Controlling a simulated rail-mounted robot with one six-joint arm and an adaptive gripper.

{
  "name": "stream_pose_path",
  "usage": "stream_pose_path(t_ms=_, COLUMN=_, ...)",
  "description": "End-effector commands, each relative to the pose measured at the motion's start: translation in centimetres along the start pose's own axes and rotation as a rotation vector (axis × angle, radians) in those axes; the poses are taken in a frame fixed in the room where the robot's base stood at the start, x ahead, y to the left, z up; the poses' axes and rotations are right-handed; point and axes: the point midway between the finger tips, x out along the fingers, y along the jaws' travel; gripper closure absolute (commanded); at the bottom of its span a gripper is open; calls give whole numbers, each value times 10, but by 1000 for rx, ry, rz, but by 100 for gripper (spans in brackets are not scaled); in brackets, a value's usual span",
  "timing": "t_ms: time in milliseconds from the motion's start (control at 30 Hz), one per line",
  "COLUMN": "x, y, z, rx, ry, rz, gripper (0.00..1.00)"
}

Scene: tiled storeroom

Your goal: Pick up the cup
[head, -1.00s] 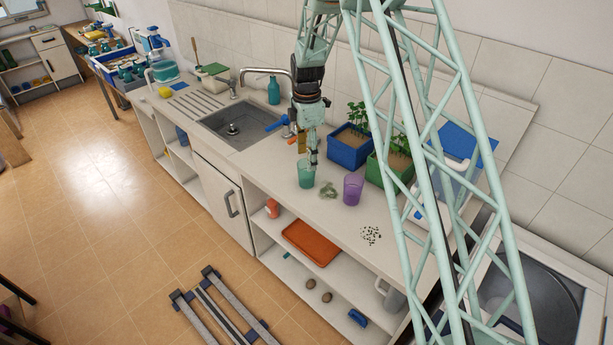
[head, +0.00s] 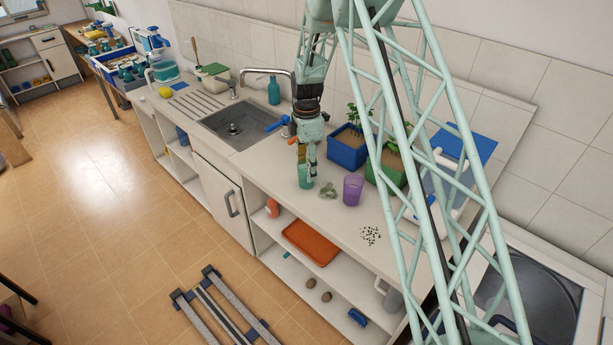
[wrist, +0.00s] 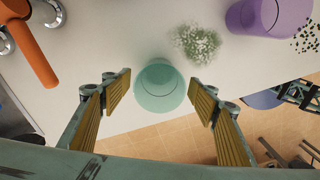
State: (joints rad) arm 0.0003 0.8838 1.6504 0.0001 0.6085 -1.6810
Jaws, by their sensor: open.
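A translucent teal cup (head: 305,182) stands upright on the counter by its front edge. In the wrist view the teal cup (wrist: 159,90) lies between the two yellow-padded fingers, with a gap on each side. My gripper (head: 307,168) is open, pointing down at the cup and hiding part of its rim in the head view. A second, purple cup (head: 352,189) stands to its right; it also shows at the top right of the wrist view (wrist: 255,16).
A small pale green clump (head: 328,190) lies between the cups, and dark specks (head: 371,235) lie farther right. Blue (head: 347,148) and green (head: 387,167) planters stand behind. The sink (head: 238,128) is to the left. An orange object (wrist: 36,45) is near in the wrist view.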

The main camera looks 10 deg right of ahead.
Motion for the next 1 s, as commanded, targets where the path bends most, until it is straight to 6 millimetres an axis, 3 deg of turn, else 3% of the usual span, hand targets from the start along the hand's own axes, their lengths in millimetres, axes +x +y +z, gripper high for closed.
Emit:
stream_pose_path(t_ms=600, x=1, y=0, z=0, rx=0, ry=0, rz=1, gripper=45)
stream_pose_path(t_ms=867, x=1, y=0, z=0, rx=0, ry=0, rz=1, gripper=69)
stream_pose_path(t_ms=1000, x=1, y=0, z=0, rx=0, ry=0, rz=1, gripper=70)
